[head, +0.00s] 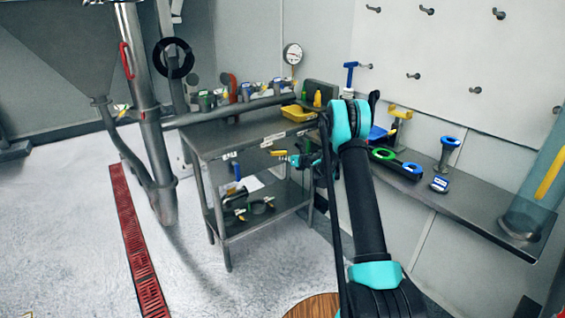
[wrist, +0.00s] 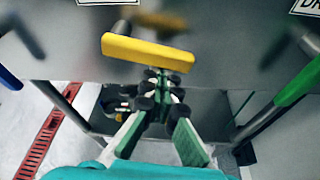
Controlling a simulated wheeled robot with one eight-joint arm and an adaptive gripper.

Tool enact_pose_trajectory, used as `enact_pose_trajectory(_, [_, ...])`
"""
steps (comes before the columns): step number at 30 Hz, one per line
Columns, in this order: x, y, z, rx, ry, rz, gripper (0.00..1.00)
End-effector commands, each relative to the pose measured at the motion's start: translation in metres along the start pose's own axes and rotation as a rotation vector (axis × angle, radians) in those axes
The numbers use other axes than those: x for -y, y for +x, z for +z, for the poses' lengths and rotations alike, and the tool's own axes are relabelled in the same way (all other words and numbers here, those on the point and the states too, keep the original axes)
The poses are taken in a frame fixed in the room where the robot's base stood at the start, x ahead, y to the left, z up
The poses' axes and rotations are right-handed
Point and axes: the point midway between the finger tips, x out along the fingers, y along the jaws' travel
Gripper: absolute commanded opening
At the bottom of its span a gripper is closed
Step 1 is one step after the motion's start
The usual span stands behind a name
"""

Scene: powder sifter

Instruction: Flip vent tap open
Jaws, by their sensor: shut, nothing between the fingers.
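The yellow tap handle (wrist: 148,52) lies crosswise just beyond my fingertips in the wrist view. It also shows at the bench's front edge in the head view (head: 279,153). The label above it is cut off, so I cannot read whether it is the vent tap. My gripper (wrist: 160,84) is shut and empty, its tips close to the yellow handle; contact cannot be told. In the head view my gripper (head: 302,159) is small and partly hidden by my arm. A blue tap handle (wrist: 10,78) is at left and a green one (wrist: 298,82) at right.
The steel bench (head: 228,140) carries a yellow tray (head: 298,113) and small items. Its lower shelf (head: 262,212) holds dark parts. A wall shelf (head: 470,205) with tools is at right. A red floor grate (head: 137,240) and open floor lie left.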

Motion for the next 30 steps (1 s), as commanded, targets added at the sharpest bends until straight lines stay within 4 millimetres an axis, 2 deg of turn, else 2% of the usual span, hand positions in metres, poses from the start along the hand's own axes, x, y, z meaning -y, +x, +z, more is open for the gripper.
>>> enact_pose_trajectory(6, [0.002,-0.003,0.008,0.001,-0.123,-0.044,0.00])
enact_pose_trajectory(30, [0.003,-0.005,0.015,0.003,-0.114,-0.042,0.00])
